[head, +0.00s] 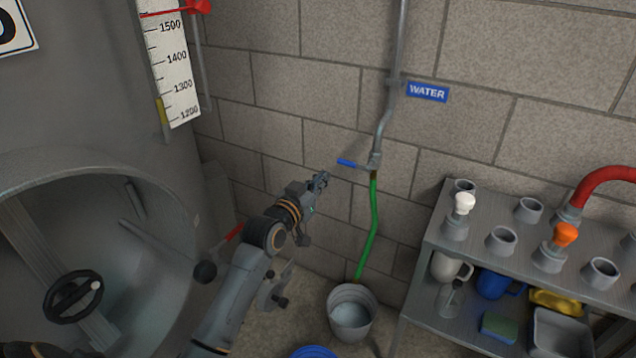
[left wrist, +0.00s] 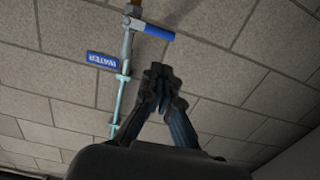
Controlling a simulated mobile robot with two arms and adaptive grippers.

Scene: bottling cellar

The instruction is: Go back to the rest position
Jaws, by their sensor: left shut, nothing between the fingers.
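My left gripper (head: 321,179) is shut and empty, raised in front of the block wall. It also shows in the left wrist view (left wrist: 158,70), with its fingertips together. In the head view it is left of the water tap with a blue lever (head: 347,163), apart from it. The lever also shows in the left wrist view (left wrist: 152,27), beyond the fingertips. My right gripper is not in view.
A green hose (head: 374,225) runs from the tap toward a grey bucket (head: 335,323) on the floor. A metal shelf (head: 420,280) with cups and fittings stands at right. A large tank (head: 95,115) with a handwheel (head: 60,313) stands at left.

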